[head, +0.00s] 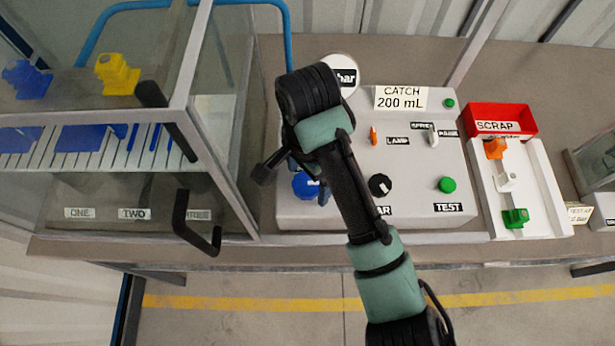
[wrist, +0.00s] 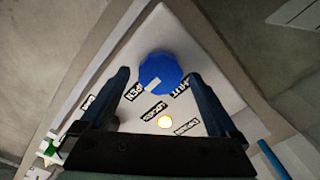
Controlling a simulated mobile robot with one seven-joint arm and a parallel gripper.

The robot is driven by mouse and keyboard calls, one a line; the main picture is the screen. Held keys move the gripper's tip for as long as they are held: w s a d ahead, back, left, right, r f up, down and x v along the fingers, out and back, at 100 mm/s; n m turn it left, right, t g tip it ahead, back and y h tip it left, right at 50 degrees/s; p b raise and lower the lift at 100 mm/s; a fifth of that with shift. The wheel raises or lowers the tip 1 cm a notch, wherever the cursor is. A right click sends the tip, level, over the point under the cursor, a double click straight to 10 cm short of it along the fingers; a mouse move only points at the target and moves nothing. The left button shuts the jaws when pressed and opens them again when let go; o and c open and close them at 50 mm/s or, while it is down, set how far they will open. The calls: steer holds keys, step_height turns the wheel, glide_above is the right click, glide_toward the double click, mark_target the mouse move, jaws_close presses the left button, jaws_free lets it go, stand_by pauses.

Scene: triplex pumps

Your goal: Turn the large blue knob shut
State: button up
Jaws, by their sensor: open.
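The large blue knob (head: 304,186) sits on the front left of the light grey control panel (head: 330,215), partly hidden behind my arm in the head view. In the wrist view the blue knob (wrist: 161,68) shows whole, with a white pointer mark on its lower-left side toward a label reading OPEN (wrist: 134,91). A second label (wrist: 182,86), apparently SHUT, lies to its lower right. My gripper (wrist: 158,75) is open and empty, its fingers to either side of the knob in that view. I cannot tell whether they touch it.
A glazed cabinet with a black handle (head: 190,225) stands close on the left. A black knob (head: 380,185) and green TEST button (head: 447,184) are on the panel. A red scrap tray (head: 500,117) stands right.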

steer(key=c, duration=1.4)
steer(key=shift+r+p, duration=0.1)
steer(key=shift+p, duration=0.3)
